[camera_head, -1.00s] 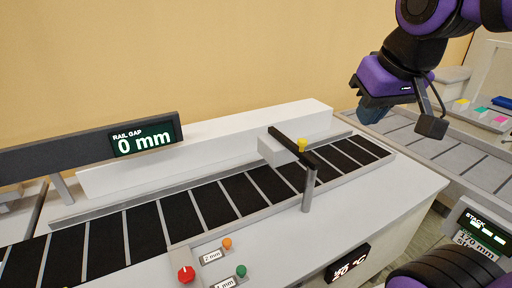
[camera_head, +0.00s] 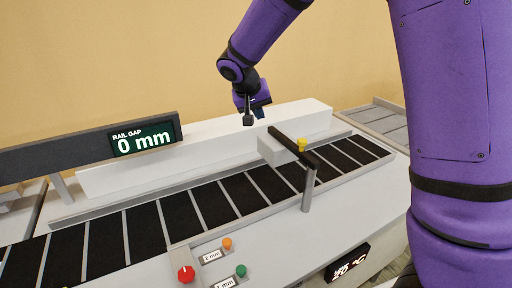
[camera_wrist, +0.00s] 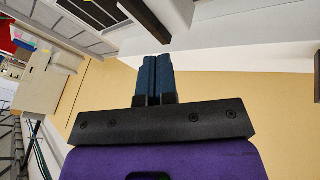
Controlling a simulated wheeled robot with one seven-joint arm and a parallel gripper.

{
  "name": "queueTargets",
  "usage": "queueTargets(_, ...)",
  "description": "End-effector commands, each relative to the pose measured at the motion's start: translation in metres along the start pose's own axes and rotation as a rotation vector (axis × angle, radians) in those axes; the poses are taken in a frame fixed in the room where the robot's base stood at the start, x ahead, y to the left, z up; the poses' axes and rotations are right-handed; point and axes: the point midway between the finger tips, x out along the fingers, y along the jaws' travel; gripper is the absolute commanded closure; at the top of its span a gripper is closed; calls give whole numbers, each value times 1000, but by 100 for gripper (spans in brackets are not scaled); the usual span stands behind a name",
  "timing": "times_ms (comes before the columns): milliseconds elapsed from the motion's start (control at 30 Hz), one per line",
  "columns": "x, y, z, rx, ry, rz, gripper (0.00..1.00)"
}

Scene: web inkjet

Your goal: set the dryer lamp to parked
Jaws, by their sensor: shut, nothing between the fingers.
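No label names the dryer lamp, and I cannot tell for certain which part it is. My gripper (camera_head: 261,111) is above and behind the crossbar, in front of the long white housing, apart from the bar. In the wrist view my gripper's blue fingers (camera_wrist: 157,60) are together and empty. A dark bar (camera_wrist: 145,18) shows just past them there.
A slatted black belt (camera_head: 170,215) runs across the table. The long white housing (camera_head: 210,145) stands behind it. The rail gap display (camera_head: 145,138) reads 0 mm. A red knob (camera_head: 186,274), an orange button (camera_head: 227,243) and a green button (camera_head: 241,271) are in front.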

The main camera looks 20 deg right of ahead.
Motion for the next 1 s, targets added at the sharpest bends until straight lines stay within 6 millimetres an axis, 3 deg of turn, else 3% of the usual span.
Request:
queueTargets(33,15,-21,-4,-11,7,19,100)
queueTargets(200,52,-71,-15,-17,46,67,100)
queueTargets(400,78,-105,-18,-23,80,94,100)
queueTargets(1000,92,-112,-19,-23,88,101,100)
